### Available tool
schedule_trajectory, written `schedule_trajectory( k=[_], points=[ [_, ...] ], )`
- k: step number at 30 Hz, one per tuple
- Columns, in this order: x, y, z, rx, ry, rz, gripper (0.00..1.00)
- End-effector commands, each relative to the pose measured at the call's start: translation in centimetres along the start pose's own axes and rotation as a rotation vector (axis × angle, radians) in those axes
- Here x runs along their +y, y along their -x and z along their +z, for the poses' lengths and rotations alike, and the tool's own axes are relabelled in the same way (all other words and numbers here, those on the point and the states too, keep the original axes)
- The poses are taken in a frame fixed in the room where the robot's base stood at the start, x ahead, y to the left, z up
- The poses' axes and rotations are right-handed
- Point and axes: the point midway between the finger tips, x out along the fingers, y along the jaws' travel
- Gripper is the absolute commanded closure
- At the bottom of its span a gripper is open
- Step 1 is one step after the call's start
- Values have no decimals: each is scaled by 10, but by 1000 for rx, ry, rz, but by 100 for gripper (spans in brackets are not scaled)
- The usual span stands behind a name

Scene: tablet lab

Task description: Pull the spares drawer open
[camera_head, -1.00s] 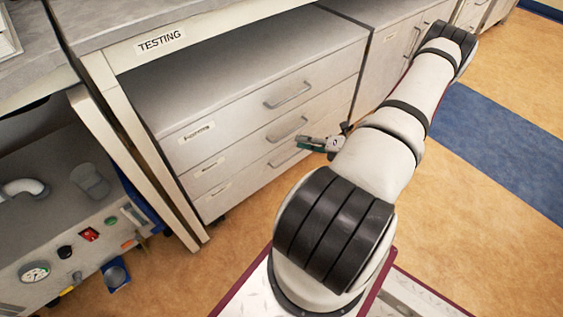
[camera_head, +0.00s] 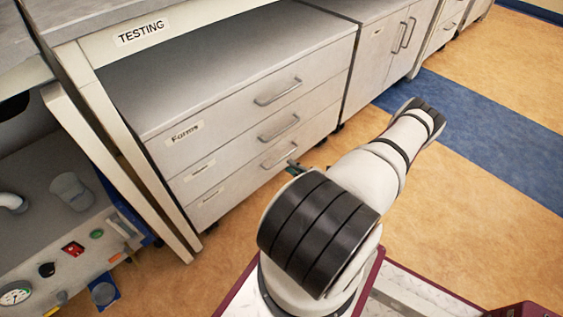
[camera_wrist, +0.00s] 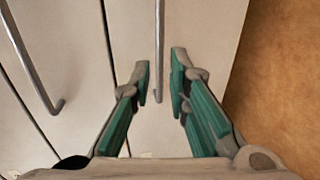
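The drawer unit has three stacked drawers with bar handles. The top drawer (camera_head: 235,115) is labelled "Forms"; the labels on the middle drawer (camera_head: 235,150) and bottom drawer (camera_head: 232,182) are too small to read, so I cannot tell which says spares. All three look shut. My gripper (camera_wrist: 160,80) is open, its green-padded fingers on either side of the end of the bottom drawer's handle (camera_wrist: 158,45), apart from it as far as I can see. In the head view, my gripper (camera_head: 294,166) is mostly hidden behind my arm, by that handle (camera_head: 279,155).
The middle drawer's handle (camera_wrist: 33,62) is to the left in the wrist view. A bench leg (camera_head: 120,165) and a machine with a gauge (camera_head: 60,255) stand left. A cupboard (camera_head: 385,55) stands right. Open floor (camera_head: 470,215) lies right.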

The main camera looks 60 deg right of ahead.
Motion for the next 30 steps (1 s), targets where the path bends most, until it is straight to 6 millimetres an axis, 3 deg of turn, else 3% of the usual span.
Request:
schedule_trajectory(
  k=[6, 12, 23, 24, 26, 30],
  points=[
    [-1, -40, 0, 2, 3, 1, 84],
    [0, -61, 0, 2, 2, 1, 84],
    [1, -66, 0, 1, 2, 0, 84],
    [1, -66, 0, 1, 2, 0, 86],
    [1, -66, 0, 1, 2, 0, 99],
    [1, -66, 0, 1, 2, 0, 100]
  ],
)
